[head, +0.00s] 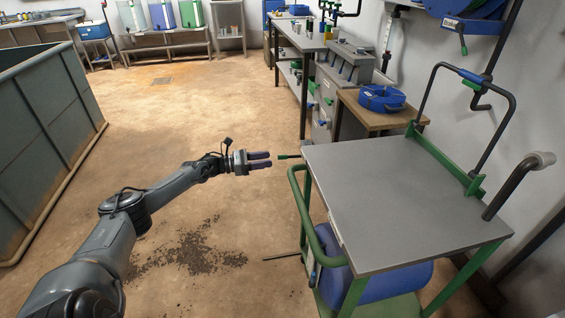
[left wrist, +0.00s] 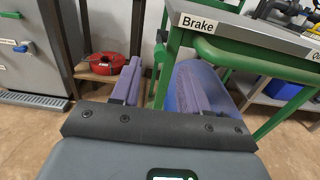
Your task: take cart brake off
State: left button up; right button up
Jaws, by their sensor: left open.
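The cart (head: 400,190) has a grey top on a green frame and stands at the right of the head view. A short lever with a green grip (head: 288,156) sticks out to the left from the cart's far left corner. A "Brake" label (left wrist: 198,24) is on the cart's edge in the left wrist view, with a green grip (left wrist: 160,50) beside it. My left gripper (head: 268,160) is open and empty, its fingertips just left of the lever's grip and apart from it. In the left wrist view, the grip shows between the fingers (left wrist: 160,68). My right gripper is out of view.
A green side rail (head: 318,215) curves along the cart's left side, with a blue tank (head: 395,282) under the top.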

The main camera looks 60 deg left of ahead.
aim_at(283, 157)
pick_arm(q)
jog(key=shift+b+x, duration=1.8)
jog(key=shift+x, duration=1.85)
jog(key=shift+c, duration=0.2)
grip_shut()
